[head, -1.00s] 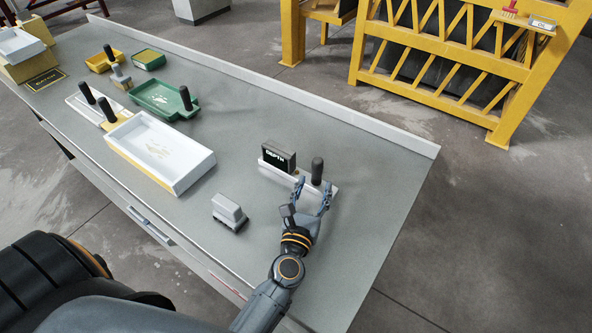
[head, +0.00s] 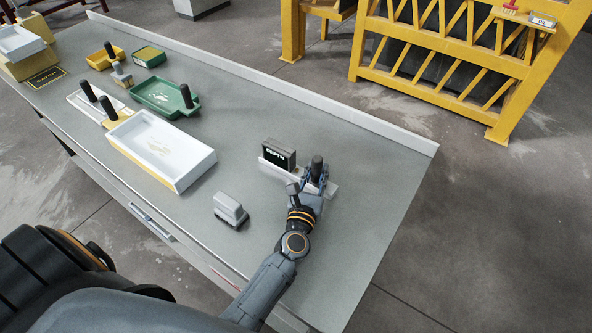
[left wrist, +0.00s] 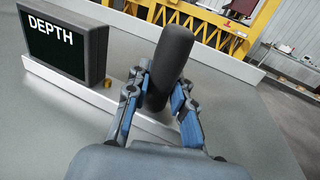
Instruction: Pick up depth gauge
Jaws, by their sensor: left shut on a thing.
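The depth gauge (head: 279,154) stands on the right part of the grey table, a dark box marked DEPTH on a pale flat base with an upright black handle (head: 317,166). In the left wrist view the dark display (left wrist: 62,42) is at the left and the black handle (left wrist: 170,62) is in the middle. My left gripper (head: 314,181) is shut on the handle, with a blue-padded finger on each side of it in the left wrist view (left wrist: 160,98). The base appears to rest on the table. My right gripper is not in view.
A grey block-like tool (head: 230,209) stands left of my left arm. A white tray (head: 160,149), a green tray (head: 164,98) and several handled tools are farther left. A raised rim (head: 300,88) runs along the far table edge. The table right of the gauge is clear.

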